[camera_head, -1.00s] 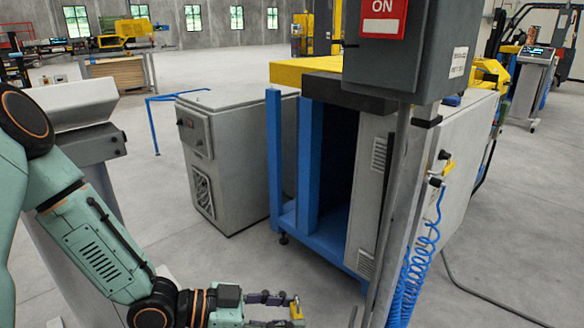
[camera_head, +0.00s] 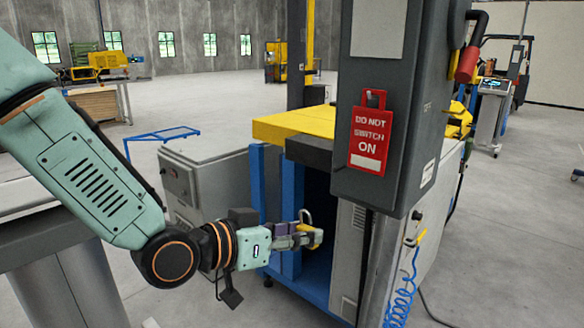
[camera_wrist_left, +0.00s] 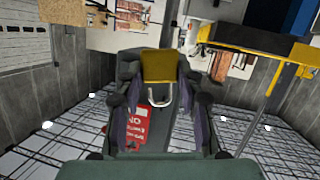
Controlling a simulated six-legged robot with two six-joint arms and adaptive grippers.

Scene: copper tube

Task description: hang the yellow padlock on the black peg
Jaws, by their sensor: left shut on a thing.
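The yellow padlock (camera_head: 315,237) is at the tip of my left gripper (camera_head: 300,236) in the head view, its metal shackle (camera_head: 306,216) pointing up. My left gripper is shut on it, in front of the dark opening of the blue frame. In the left wrist view the yellow padlock body (camera_wrist_left: 158,66) sits between the fingers of my left gripper (camera_wrist_left: 157,85), with the shackle (camera_wrist_left: 160,99) toward the camera. A small black knob (camera_head: 418,215) shows below the grey switch box; I cannot tell whether it is the black peg. My right gripper is not in view.
The grey switch box (camera_head: 392,60) with a red tag (camera_head: 370,140) stands right of and above my left gripper. A lever with a red grip (camera_head: 467,65) sticks out at its right. Blue coiled hose (camera_head: 400,295) hangs below. A grey cabinet (camera_head: 205,180) stands behind my arm.

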